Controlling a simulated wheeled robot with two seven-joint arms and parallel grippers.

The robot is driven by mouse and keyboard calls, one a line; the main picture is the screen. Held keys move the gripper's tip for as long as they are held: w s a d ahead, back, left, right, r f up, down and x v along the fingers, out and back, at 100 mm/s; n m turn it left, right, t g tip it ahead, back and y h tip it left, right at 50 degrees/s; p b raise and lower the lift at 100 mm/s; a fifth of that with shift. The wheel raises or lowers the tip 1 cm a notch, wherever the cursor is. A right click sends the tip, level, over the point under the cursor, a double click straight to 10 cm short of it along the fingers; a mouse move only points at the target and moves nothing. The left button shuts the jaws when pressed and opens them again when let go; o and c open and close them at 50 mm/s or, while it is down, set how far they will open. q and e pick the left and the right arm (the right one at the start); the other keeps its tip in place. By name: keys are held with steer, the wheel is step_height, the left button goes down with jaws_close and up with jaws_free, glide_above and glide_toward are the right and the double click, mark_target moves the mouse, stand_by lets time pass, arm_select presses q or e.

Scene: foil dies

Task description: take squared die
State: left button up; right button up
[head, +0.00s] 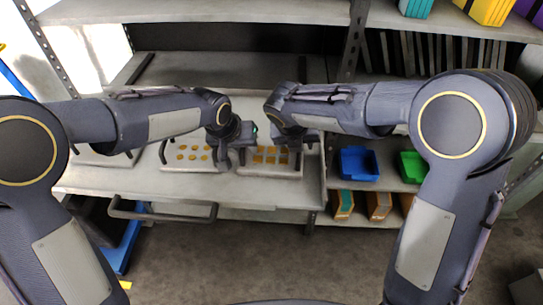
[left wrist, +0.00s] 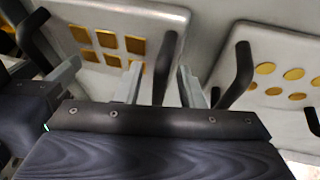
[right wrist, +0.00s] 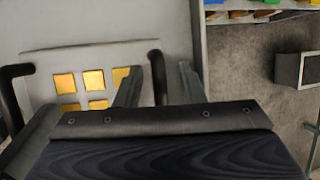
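The squared die (head: 268,174) is a pale board with several gold squares and a black handle at each side. It lies on the grey shelf, and it also shows in the left wrist view (left wrist: 147,18) and the right wrist view (right wrist: 110,54). My left gripper (head: 233,160) is open, with the die's left handle (left wrist: 166,62) between its fingers and gaps beside it. My right gripper (head: 309,152) is open, with the right handle (right wrist: 157,84) between its fingers. My fingers hide parts of both handles and the board.
A second pale board with round gold pieces (head: 180,168) lies left of the squared die, close to my left gripper. A blue bin (head: 359,164) and a green bin (head: 411,166) stand on the lower shelf at right. A dark rail (head: 160,214) runs below the shelf's front edge.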

arm_select(q)
jaws_close()
arm_select(e)
jaws_close()
arm_select(q)
steer(key=shift+r, duration=0.1)
arm_select(e)
steer(key=shift+w+r, duration=0.1)
steer(key=shift+r, duration=0.05)
stand_by(0.7)
